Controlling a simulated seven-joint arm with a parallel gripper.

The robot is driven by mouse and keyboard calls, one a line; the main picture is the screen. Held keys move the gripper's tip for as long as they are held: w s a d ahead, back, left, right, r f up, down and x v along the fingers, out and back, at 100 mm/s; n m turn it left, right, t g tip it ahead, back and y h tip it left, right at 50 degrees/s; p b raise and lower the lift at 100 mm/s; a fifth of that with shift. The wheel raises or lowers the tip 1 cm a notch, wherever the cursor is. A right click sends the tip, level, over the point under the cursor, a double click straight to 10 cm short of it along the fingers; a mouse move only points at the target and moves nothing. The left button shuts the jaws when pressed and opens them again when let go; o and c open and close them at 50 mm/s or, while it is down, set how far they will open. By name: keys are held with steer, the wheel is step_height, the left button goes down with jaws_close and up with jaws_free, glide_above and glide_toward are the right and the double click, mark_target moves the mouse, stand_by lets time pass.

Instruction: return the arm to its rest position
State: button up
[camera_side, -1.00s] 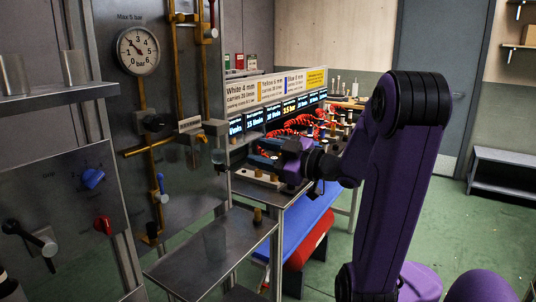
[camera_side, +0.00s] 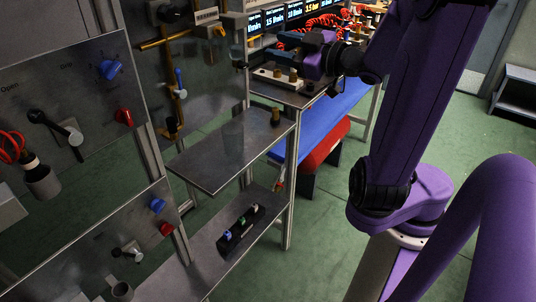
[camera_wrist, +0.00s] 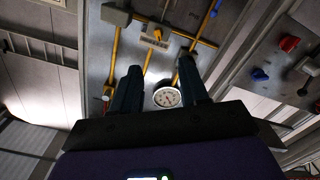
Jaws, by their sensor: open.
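My arm is purple with black joints and stands at the right of the side view. My gripper (camera_side: 284,46) is at the upper middle of the side view, pointing left toward the metal panel with the brass pipes. Its two dark blue fingers are apart. In the wrist view, my gripper (camera_wrist: 160,88) shows open, with nothing held between the fingers. A round white gauge (camera_wrist: 166,97) shows beyond the gap, on the panel behind.
A grey shelf (camera_side: 210,172) below my gripper carries a small brown fitting (camera_side: 275,117). A black rack (camera_side: 241,227) with small coloured pieces stands on the lower shelf. A panel with a blue knob (camera_side: 111,70) and a red knob (camera_side: 123,116) is at left. Green floor lies open at right.

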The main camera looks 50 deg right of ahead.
steer(key=w+a+f+g, duration=0.2)
steer(key=w+f, duration=0.1)
steer(key=w, duration=0.3)
steer(key=w+a+f+g, duration=0.3)
steer(key=w, duration=0.3)
steer(key=s+a+f+n+g+y, duration=0.1)
steer(key=s+a+f+g+y, duration=0.1)
steer(key=s+a+f+g, duration=0.3)
steer(key=s+f+n+g, duration=0.2)
steer(key=s+g, duration=0.1)
steer(key=s, duration=1)
steer(key=s+f+n+g+h, duration=0.1)
steer(key=s+f+n+g, duration=0.2)
steer(key=s, duration=1)
steer(key=shift+s+d+f+n+g+h, duration=0.2)
steer(key=shift+d+n+g+h, duration=0.15)
steer(key=shift+g, duration=0.45)
stand_by(0.5)
